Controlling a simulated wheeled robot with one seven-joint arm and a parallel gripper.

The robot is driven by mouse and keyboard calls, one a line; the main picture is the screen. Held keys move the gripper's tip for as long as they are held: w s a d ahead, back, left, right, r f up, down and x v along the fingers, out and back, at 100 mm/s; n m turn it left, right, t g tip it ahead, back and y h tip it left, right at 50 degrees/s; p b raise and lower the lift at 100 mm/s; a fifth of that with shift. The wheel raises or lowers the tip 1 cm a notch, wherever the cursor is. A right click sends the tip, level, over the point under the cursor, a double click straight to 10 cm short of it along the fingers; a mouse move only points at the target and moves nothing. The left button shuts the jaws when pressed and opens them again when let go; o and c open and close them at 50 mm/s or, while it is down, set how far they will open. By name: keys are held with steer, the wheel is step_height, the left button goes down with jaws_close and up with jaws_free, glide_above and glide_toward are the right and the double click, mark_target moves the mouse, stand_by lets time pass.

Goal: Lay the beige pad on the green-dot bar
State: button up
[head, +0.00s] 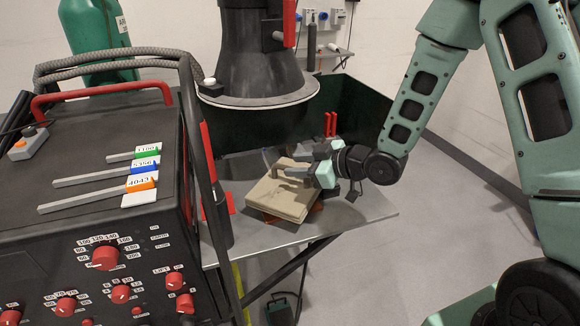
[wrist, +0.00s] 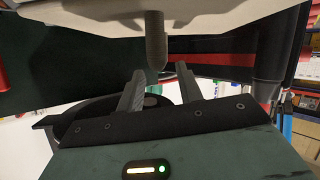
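The beige pad (head: 285,202) is a thick folded slab lying on the grey table below the hood, with reddish-orange parts showing under its edge. My gripper (head: 290,168) is at the pad's upper right side, over its top; whether it touches cannot be told. In the wrist view my gripper (wrist: 161,75) has its two grey fingers apart, with a dark post (wrist: 156,42) near the gap between their tips. A grey bar with a green tag (head: 125,155) lies on the dark machine; I cannot tell whether it is the green-dot bar, and no green dot shows.
The dark machine (head: 80,215) with red knobs fills the left. More bars with blue and orange tags lie on it. A large black hood (head: 258,70) hangs over the table. A dark green screen (head: 350,100) stands behind. The table's right part (head: 365,210) is clear.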

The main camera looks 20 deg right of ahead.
steer(key=v, duration=0.9)
steer(key=s+a+m+g+h, duration=0.1)
steer(key=s+a+g+h, duration=0.3)
steer(key=s+a+h, duration=0.3)
steer(key=s+a+r+m+g, duration=0.1)
steer(key=s+a+g, duration=0.2)
steer(key=s, duration=0.6)
steer(key=s+a+r+g+h, duration=0.1)
steer(key=s+a+g, duration=0.2)
steer(key=s, duration=0.6)
steer(key=shift+r+m, duration=0.2)
steer(key=shift+m, duration=0.2)
